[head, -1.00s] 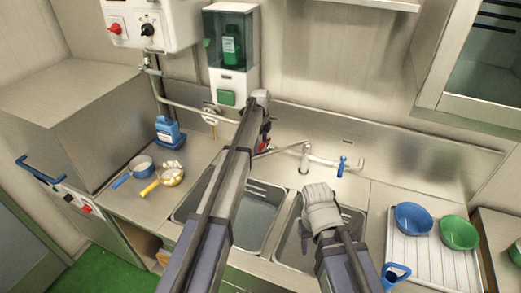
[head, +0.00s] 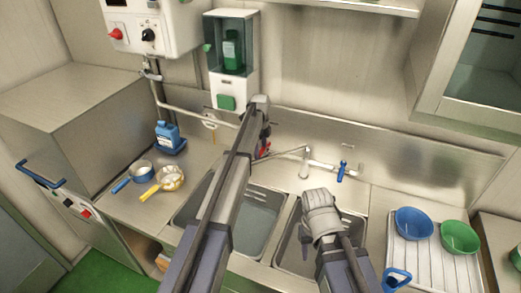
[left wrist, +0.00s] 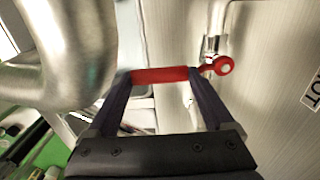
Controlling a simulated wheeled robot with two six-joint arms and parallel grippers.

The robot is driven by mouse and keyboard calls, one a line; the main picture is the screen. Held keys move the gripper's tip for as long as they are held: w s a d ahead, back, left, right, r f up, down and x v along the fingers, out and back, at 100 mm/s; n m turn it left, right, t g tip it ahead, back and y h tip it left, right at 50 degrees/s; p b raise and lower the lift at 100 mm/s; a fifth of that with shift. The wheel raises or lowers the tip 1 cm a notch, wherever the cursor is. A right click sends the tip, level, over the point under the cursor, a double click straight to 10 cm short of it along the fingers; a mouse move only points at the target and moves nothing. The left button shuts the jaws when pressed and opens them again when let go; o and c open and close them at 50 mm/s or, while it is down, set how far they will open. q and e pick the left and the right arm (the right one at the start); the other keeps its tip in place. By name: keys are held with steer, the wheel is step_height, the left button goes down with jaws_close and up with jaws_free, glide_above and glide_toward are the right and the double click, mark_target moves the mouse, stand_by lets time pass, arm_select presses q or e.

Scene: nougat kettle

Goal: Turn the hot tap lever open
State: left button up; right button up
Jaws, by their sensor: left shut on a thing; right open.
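The red hot tap lever (left wrist: 160,75) lies crosswise between the fingertips of my left gripper (left wrist: 162,82) in the left wrist view. The gripper is shut on it. A round red end piece (left wrist: 223,65) and a metal fitting (left wrist: 213,40) are just right of the fingers. In the head view, only a little of the red lever (head: 265,150) shows beside my left gripper (head: 262,140), by the back of the sink; my arm hides the rest. My right gripper (head: 306,236) is open over the right basin, partly hidden by its own wrist.
The spout (head: 282,154) and blue tap lever (head: 342,171) stand right of my left gripper. A soap dispenser (head: 232,88) hangs behind it. Pans (head: 143,171) sit on the left counter; a blue bowl (head: 414,223) and green bowl (head: 460,237) sit on the right drainer.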

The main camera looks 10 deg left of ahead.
arm_select(q)
jaws_close()
steer(key=shift+d+n, duration=0.6)
steer(key=shift+n, duration=0.2)
steer(key=o, duration=1.3)
jaws_free()
steer(key=shift+o, duration=0.2)
step_height(320, 180, up, 8)
steer(key=p, duration=0.8)
